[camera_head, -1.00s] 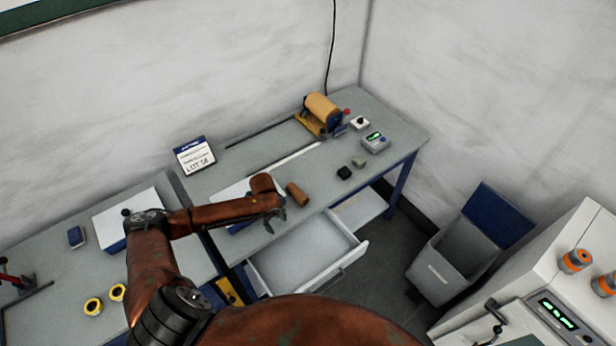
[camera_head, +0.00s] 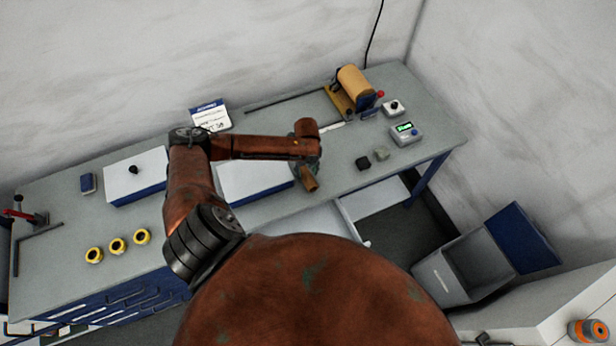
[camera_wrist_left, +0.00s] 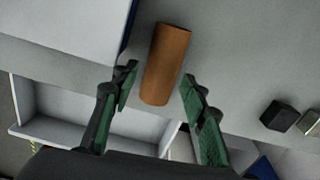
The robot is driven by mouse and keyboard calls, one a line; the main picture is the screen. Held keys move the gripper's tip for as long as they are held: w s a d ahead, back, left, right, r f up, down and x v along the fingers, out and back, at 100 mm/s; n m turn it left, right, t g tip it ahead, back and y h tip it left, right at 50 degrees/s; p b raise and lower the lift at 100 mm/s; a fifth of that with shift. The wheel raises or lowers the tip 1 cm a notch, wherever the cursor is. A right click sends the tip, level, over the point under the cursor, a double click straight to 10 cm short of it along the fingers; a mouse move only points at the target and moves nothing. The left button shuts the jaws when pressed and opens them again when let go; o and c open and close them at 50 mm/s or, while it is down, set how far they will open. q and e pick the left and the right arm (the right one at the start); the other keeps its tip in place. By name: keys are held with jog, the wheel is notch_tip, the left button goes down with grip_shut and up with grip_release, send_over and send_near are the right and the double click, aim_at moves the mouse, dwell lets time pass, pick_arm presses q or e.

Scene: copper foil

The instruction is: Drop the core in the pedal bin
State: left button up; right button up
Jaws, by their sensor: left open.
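The core, a brown cardboard tube (camera_wrist_left: 166,64), lies on the grey bench between the two green-padded fingers of my left gripper (camera_wrist_left: 158,92) in the left wrist view. The fingers are open, with a gap on both sides of the tube. In the head view the core (camera_head: 309,179) shows just below my left gripper (camera_head: 305,166), near the bench's front edge. The pedal bin (camera_head: 447,277) stands on the floor at the right, grey with its blue lid (camera_head: 521,238) swung open. My right gripper is not in view.
An open drawer (camera_head: 349,217) juts out below the bench front. A black block (camera_head: 363,163) and a grey-green block (camera_head: 381,153) lie right of the core. A foil roll on a stand (camera_head: 355,84) is behind. A white cabinet (camera_head: 560,300) stands near the bin.

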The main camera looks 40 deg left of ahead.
aim_at(307, 176)
pick_arm(q)
jog(key=f, duration=0.3)
jog(key=shift+w+a+f+p, duration=0.1)
jog(key=shift+w+f+p, duration=0.2)
jog(key=shift+f+p, duration=0.1)
jog(key=shift+f, duration=0.3)
jog(key=shift+s, duration=0.1)
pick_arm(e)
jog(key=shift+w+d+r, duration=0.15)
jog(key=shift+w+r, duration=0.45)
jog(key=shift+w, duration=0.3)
pick_arm(q)
jog(key=c, duration=0.8)
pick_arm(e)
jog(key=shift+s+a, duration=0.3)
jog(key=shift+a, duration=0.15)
